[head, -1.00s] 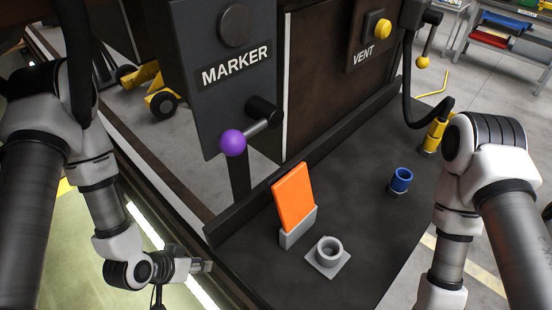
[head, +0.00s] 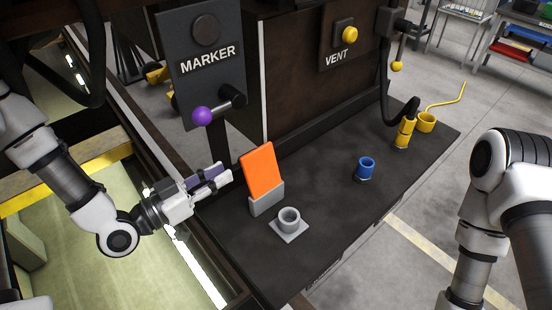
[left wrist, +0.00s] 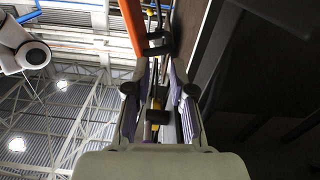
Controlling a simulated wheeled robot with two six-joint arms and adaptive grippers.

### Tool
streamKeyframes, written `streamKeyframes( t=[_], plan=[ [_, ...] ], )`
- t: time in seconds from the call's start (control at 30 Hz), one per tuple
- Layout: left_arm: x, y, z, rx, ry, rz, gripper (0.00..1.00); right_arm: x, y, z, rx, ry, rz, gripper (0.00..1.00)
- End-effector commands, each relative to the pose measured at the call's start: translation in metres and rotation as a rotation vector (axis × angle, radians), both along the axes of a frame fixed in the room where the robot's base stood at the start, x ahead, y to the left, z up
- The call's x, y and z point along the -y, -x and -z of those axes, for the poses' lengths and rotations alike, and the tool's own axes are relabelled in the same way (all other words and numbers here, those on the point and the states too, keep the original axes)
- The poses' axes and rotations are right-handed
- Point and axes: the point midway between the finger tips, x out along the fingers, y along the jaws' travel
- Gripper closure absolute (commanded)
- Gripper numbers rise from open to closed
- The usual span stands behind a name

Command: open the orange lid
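The orange lid (head: 262,168) is a flat plate standing nearly upright on a grey box (head: 267,199) on the dark deck. It also shows as an orange strip at the top of the left wrist view (left wrist: 133,24). My left gripper (head: 224,175) is just left of the lid, pointing at its left edge, with a small gap seeming to remain in the head view. Its two purple-sided fingers stand apart in the left wrist view (left wrist: 160,78), with nothing clearly held between them. My right gripper is out of the picture; only the right arm shows.
A grey cup on a square plate (head: 289,222) stands in front of the box. A pit lies left of the deck.

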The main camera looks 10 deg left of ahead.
Motion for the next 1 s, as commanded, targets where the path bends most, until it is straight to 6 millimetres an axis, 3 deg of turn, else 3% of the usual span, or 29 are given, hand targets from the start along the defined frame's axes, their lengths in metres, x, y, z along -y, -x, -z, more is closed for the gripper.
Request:
streamKeyframes(
  t=[0.27,0.4,0.7,1.0],
  plan=[
    [0.017,-0.02,0.01,0.006,-0.007,0.004,0.77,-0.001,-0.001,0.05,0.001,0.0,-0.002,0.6],
    [0.033,-0.039,0.004,0.002,-0.009,0.006,0.77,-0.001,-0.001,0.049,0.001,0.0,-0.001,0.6],
    [0.066,-0.083,-0.003,-0.001,-0.006,0.003,0.77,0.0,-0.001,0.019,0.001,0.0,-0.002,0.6],
    [0.074,-0.094,0.001,-0.001,0.0,0.0,0.77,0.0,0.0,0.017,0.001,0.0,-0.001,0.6]
  ],
)
